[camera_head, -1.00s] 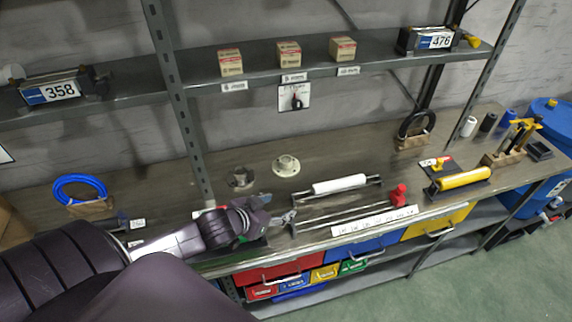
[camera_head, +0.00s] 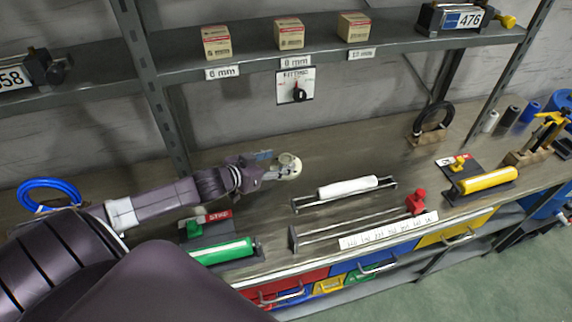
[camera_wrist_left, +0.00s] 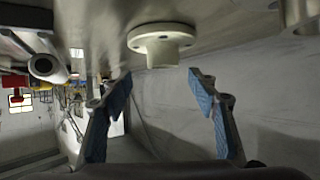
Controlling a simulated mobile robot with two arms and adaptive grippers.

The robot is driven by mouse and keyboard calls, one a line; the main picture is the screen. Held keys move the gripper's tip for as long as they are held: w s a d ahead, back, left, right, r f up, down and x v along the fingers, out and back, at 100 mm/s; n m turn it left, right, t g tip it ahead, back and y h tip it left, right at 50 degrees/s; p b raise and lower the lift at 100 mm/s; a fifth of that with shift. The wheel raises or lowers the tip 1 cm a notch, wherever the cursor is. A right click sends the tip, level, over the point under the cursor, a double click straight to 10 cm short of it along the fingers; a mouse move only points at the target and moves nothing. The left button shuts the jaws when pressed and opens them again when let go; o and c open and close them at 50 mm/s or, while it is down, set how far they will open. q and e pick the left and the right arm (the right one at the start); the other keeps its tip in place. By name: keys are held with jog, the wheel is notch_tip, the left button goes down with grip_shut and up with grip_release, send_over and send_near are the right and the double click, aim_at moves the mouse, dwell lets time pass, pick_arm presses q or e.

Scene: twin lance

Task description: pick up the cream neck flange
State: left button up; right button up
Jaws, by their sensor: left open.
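The cream neck flange (camera_head: 289,163) lies on the workbench, just beyond the fingertips of my left gripper (camera_head: 268,165) in the head view. In the left wrist view the cream neck flange (camera_wrist_left: 160,42) shows as a pale disc with a short round neck. It is ahead of the open, blue-padded fingers of my left gripper (camera_wrist_left: 160,88), centred on the gap between them, and they are not closed on it. My right gripper is in neither view.
A white roller (camera_head: 348,187) on a rack and a red-ended rod frame (camera_head: 416,202) are to the right. Shelf boxes (camera_head: 289,33) are above. The bench behind the white roller is clear.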

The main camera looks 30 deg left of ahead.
aim_at(285, 159)
pick_arm(q)
jog(key=shift+w+f, duration=0.15)
jog(key=shift+w, duration=0.05)
jog(key=shift+w+a+f, duration=0.1)
jog(key=shift+w+f, duration=0.05)
jog(key=shift+w, duration=0.15)
jog(key=x, duration=0.2)
jog(key=p+x, duration=0.1)
jog(key=shift+w+f, duration=0.6)
jog(key=shift+w, duration=0.05)
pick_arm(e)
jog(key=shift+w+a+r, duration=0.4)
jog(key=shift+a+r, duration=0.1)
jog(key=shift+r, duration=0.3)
pick_arm(q)
jog(key=shift+c, duration=0.2)
jog(key=c, duration=1.3)
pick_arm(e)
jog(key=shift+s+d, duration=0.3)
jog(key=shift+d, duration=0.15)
